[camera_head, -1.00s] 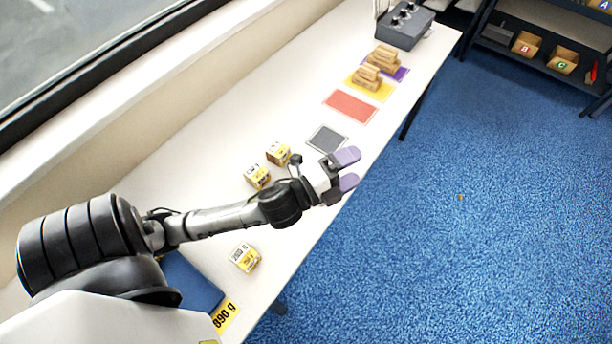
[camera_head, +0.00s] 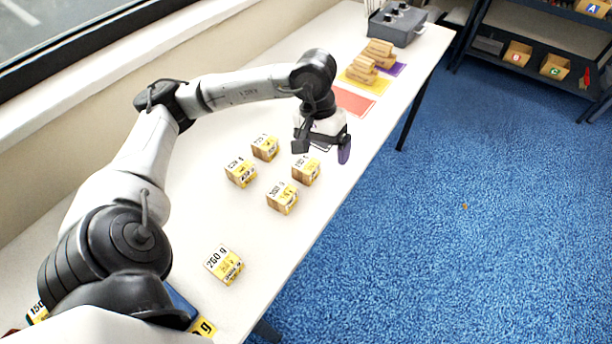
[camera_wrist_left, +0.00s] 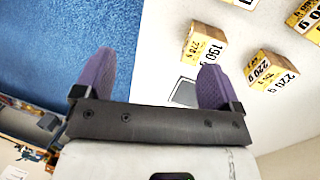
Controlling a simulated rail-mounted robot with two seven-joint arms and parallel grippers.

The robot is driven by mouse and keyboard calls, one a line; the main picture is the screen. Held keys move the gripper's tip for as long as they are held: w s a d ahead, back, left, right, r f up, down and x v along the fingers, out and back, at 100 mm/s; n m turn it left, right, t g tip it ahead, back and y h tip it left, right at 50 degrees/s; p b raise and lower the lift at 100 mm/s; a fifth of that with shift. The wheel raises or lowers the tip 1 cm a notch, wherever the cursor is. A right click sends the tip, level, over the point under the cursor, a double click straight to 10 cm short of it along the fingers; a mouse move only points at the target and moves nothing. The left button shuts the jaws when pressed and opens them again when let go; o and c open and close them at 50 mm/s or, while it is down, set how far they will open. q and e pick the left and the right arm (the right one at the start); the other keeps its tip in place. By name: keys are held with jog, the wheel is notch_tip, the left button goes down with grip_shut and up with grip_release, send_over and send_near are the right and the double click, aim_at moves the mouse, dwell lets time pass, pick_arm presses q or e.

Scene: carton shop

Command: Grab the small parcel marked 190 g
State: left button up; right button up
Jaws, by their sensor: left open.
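The small parcel marked 190 g (camera_wrist_left: 203,44) is a brown box with a yellow and white label. In the left wrist view it lies on the white table just beyond the right finger. In the head view the parcel just below my left gripper (camera_head: 306,171) appears to be this one; its print is small. My left gripper (camera_head: 336,148) is open and empty, above the table near its right edge. Its two purple fingers (camera_wrist_left: 157,65) stand apart in the left wrist view, with nothing between them. My right gripper is not in view.
Similar parcels stand close by: a 220 g one (camera_wrist_left: 270,71), others at left (camera_head: 241,173) and in front (camera_head: 282,198). A 260 g parcel (camera_head: 224,265) is nearer me. A red mat (camera_head: 352,101) and wooden pieces (camera_head: 365,68) lie farther back. Blue floor is right of the table.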

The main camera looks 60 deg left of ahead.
aim_at(306, 163)
pick_arm(q)
jog(key=a+f+y, duration=0.1)
jog(key=f, duration=0.1)
jog(key=a+f+b, duration=0.1)
jog(key=a+f, duration=0.1)
jog(key=s+a+f+y, duration=0.1)
jog(key=a+f, duration=0.1)
jog(key=shift+y+b, duration=0.3)
jog(key=shift+s+a+f, duration=0.1)
jog(key=shift+f, duration=1.25)
jog(key=shift+s+a+f, duration=0.1)
jog(key=shift+f, duration=1.95)
jog(key=shift+c, duration=0.3)
jog(key=c, duration=1)
